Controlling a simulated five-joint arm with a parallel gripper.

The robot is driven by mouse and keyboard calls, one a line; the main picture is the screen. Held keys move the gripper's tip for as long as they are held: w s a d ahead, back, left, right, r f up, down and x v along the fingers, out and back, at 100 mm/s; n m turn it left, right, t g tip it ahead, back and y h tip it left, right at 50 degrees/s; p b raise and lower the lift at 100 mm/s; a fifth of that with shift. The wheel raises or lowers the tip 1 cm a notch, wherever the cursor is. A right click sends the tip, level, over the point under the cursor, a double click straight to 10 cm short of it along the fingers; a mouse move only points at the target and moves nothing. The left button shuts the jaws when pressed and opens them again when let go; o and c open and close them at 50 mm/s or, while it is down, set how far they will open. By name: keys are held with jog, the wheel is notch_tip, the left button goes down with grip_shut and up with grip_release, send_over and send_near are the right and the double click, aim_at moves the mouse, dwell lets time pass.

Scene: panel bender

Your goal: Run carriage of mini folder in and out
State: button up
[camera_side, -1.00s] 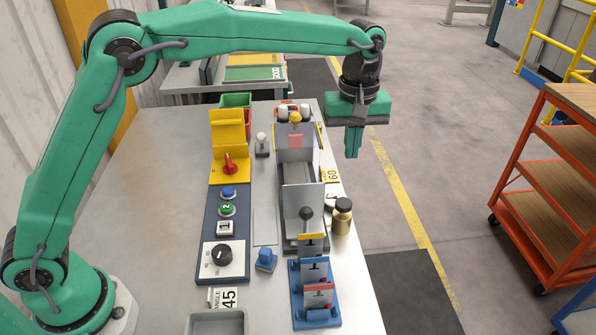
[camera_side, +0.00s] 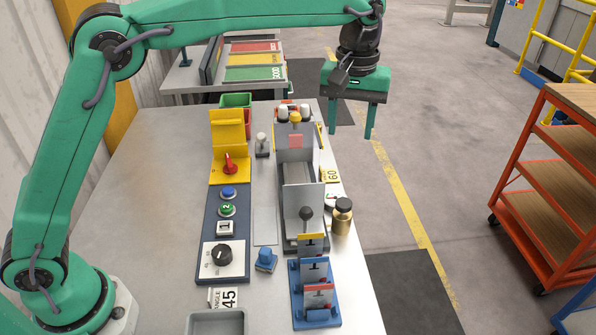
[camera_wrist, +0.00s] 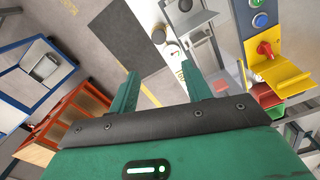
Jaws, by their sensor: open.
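The mini folder (camera_side: 301,178) stands along the right side of the bench in the side view, with grey walls and a flat bed. A dark round knob on a stem (camera_side: 306,213) stands at its near end; I take it to be the carriage handle. My gripper (camera_side: 351,136) hangs in the air beyond the bench's right edge, to the right of the folder's far end. Its two green fingers are apart and empty, touching nothing. In the wrist view the fingers (camera_wrist: 160,90) are spread, and part of the folder (camera_wrist: 206,35) shows at upper right.
A control panel (camera_side: 226,215) with a yellow bracket (camera_side: 228,150), buttons and dial runs left of the folder. A blue rack (camera_side: 316,291) of small plates stands in front. A brass weight (camera_side: 342,216) sits at the right edge. An orange shelf cart (camera_side: 552,190) stands on the floor.

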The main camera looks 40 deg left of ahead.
jog(key=s+m, duration=0.1)
jog(key=m, duration=3.1)
send_over(306, 221)
jog(key=w, duration=0.1)
jog(key=f, duration=1.5)
jog(key=a+f, duration=0.1)
jog(key=f, duration=0.6)
jog(key=shift+f, duration=0.15)
jog(key=shift+w, duration=0.1)
grip_shut()
